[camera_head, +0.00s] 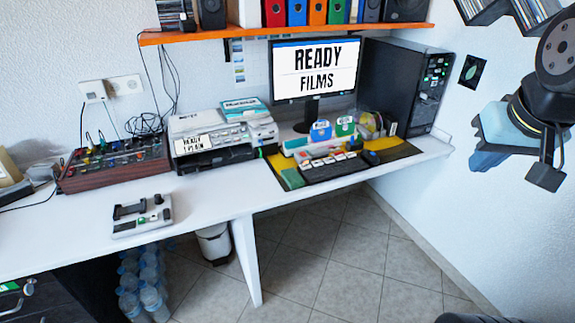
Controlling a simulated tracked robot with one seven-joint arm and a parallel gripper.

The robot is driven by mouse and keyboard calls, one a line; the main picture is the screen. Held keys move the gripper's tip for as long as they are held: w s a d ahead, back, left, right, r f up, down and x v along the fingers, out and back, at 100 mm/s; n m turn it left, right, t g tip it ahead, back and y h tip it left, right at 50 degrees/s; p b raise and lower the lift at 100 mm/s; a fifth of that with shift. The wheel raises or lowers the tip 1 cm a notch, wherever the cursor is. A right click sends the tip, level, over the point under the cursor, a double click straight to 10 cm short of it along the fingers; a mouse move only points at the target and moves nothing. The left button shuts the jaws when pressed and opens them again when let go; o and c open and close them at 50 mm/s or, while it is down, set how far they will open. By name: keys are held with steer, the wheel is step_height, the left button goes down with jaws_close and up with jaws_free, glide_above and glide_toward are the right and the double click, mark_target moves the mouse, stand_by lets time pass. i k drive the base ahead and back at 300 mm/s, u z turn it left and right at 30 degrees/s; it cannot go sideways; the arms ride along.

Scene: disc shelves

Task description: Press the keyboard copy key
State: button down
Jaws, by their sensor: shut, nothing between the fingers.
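The black keyboard (338,171) lies on a dark mat with yellow and green patches, in front of the monitor. White and coloured keys (318,161) show along its back part. Their labels are too small to read, so I cannot tell which is the copy key. My gripper (488,158) is at the upper right, in front of the right wall. It is shut and empty, held well to the right of the keyboard and apart from it. Its fingertips are small and hard to make out.
The monitor (315,72) reads "READY FILMS". A black computer tower (402,88) stands right of it, and small boxes (344,126) stand behind the keyboard. A printer (205,135), a mixer (112,163) and a grey device (142,216) are on the left. An orange shelf (280,33) runs above.

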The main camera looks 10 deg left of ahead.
mark_target(304, 167)
steer(key=u, duration=1)
steer(key=i, duration=1)
steer(key=u, duration=0.05)
